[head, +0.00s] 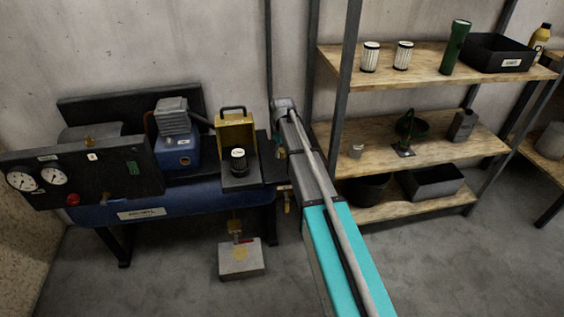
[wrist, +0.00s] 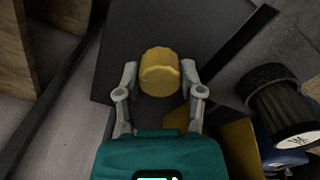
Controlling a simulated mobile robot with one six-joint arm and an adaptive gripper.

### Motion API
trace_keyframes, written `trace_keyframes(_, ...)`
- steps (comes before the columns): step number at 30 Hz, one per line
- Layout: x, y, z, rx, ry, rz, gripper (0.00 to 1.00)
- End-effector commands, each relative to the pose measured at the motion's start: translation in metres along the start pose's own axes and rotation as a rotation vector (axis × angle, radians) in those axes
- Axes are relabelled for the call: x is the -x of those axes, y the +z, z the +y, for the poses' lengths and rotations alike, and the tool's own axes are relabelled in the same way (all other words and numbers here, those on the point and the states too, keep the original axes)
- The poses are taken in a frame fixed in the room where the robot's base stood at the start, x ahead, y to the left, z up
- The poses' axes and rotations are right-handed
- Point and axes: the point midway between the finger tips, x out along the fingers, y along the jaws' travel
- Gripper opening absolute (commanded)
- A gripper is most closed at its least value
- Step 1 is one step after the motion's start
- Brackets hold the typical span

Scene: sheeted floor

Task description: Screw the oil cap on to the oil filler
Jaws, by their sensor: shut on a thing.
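My gripper (wrist: 160,80) is shut on a round yellow cap with a ridged edge, taken to be the oil cap (wrist: 160,70). The cap sits between the two grey fingertips, over a dark flat surface. In the head view the fingers and cap are hidden by my own arm, whose end is beside the right end of the compressor bench. The blue pump (head: 181,150) with a grey finned head stands left of the arm. I cannot make out the oil filler in either view.
A yellow housing (head: 235,132) and a dark filter with a white top (head: 238,160) stand close left of my arm; the filter also shows in the wrist view (wrist: 290,115). A gauge panel (head: 100,172) is at left. Loaded wooden shelves (head: 415,135) stand at right.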

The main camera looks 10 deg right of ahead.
Motion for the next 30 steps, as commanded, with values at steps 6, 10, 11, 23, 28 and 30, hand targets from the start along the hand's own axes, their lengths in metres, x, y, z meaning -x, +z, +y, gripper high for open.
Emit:
trace_keyframes(6,0.02,0.0,0.0,0.0,0.0,0.0,0.0)
trace_keyframes(10,0.029,0.0,0.0,0.0,0.0,0.0,0.0)
trace_keyframes(11,0.03,0.0,0.0,0.0,0.0,0.0,0.0)
trace_keyframes(23,0.032,0.0,0.0,0.0,0.0,0.0,0.0)
trace_keyframes(28,0.032,0.0,0.0,0.0,0.0,0.0,0.2)
trace_keyframes(30,0.032,0.0,0.0,0.0,0.0,0.0,0.07)
